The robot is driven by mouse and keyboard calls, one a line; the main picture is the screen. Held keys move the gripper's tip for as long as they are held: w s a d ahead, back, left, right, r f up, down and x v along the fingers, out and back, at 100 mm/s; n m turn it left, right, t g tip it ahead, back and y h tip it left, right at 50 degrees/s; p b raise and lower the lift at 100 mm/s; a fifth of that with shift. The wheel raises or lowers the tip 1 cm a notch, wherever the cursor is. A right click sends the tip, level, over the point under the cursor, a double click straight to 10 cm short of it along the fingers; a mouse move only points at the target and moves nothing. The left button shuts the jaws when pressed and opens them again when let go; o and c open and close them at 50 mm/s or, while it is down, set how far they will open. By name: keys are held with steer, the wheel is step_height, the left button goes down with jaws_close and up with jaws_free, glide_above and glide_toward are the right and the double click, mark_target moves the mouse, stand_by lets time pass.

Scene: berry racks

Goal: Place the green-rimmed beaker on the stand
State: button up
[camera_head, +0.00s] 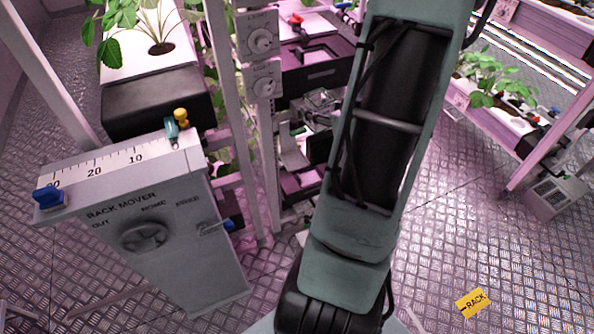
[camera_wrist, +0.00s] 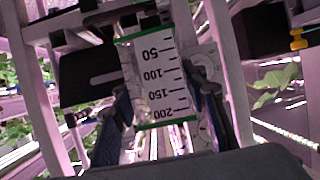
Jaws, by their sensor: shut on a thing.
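The beaker (camera_wrist: 152,75) shows in the wrist view as a clear vessel with a white scale marked 50 to 200 and green bands at both ends. My gripper (camera_wrist: 160,115) is shut on it, with one dark finger on each side. The scale's 200 end is towards the bottom of the picture, nearest my gripper. A dark slotted plate (camera_wrist: 78,82) lies just left of the beaker; I cannot tell whether it is the stand or whether they touch. In the head view my arm hides my gripper and the beaker.
The grey rack mover box (camera_head: 165,235) with its dial stands at the left. Rack posts (camera_head: 265,150) rise close left of my arm. Dark shelves (camera_head: 318,68) and a grey slotted part (camera_head: 293,150) are behind. Open metal floor (camera_head: 440,240) lies right, with a yellow RACK sign (camera_head: 472,303).

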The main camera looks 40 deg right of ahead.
steer(key=s+a+f+m+h+b, duration=0.1)
steer(key=s+a+f+b, duration=0.3)
steer(key=f, duration=0.8)
steer(key=s+d+f+h+b, duration=0.1)
steer(key=f+b, duration=0.5)
steer(key=f, duration=0.6)
steer(key=w+d+b, duration=0.1)
steer(key=w+b, duration=0.2)
steer(key=w, duration=0.1)
steer(key=w+d+b, duration=0.1)
steer(key=w+b, duration=0.2)
steer(key=w, duration=0.2)
steer(key=w+d+b, duration=0.1)
steer(key=w+b, duration=0.2)
steer(key=w, duration=0.1)
steer(key=shift+w+r, duration=0.1)
steer(key=shift+w, duration=0.3)
steer(key=w, duration=0.1)
steer(key=w+b, duration=0.1)
steer(key=w+f, duration=0.1)
steer(key=shift+w+d+m, duration=0.2)
steer(key=shift+d+m, duration=0.1)
steer(key=shift+d, duration=0.1)
steer(key=shift+f, duration=0.25)
steer(key=shift+s+f+b, duration=0.1)
steer(key=shift+b, duration=0.2)
